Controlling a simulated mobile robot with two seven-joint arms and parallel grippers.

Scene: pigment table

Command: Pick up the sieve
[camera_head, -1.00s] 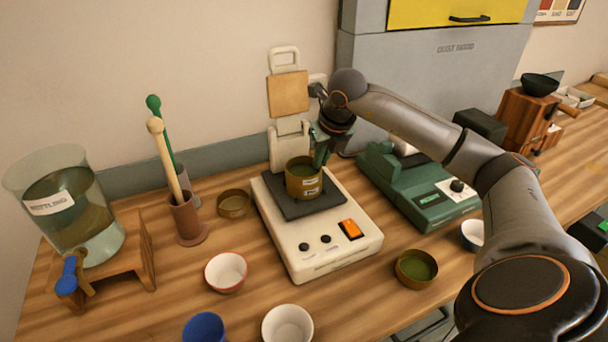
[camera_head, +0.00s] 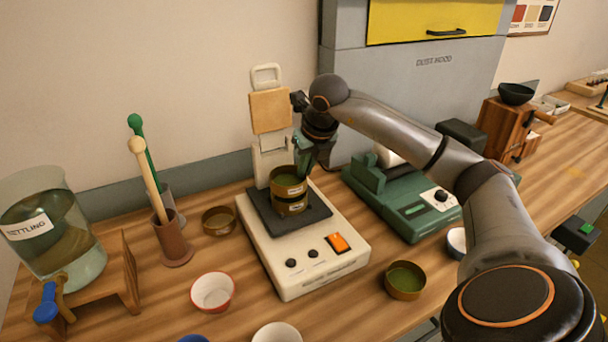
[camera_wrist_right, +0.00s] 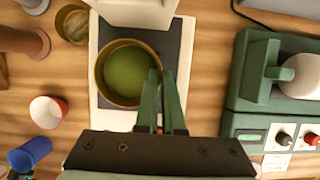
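The sieve (camera_head: 288,183) is a round olive-brass ring with green inside and a small label. It is the upper part of a stack over the dark plate of the white shaker (camera_head: 318,268), above a similar lower ring (camera_head: 291,208). In the right wrist view the sieve (camera_wrist_right: 125,75) shows from above. My right gripper (camera_head: 302,172) is at its right rim; in the wrist view its green fingers (camera_wrist_right: 160,76) are close together with the rim wall between them. The sieve looks slightly raised off the lower ring. My left gripper is not in view.
A brass ring (camera_head: 219,221) stands left of the shaker; a bowl with green content (camera_head: 405,281) is at right. A red-rimmed cup (camera_head: 212,291) is in front. The shaker's upright post (camera_head: 270,112) is close behind; a green device (camera_head: 408,203) stands at right.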

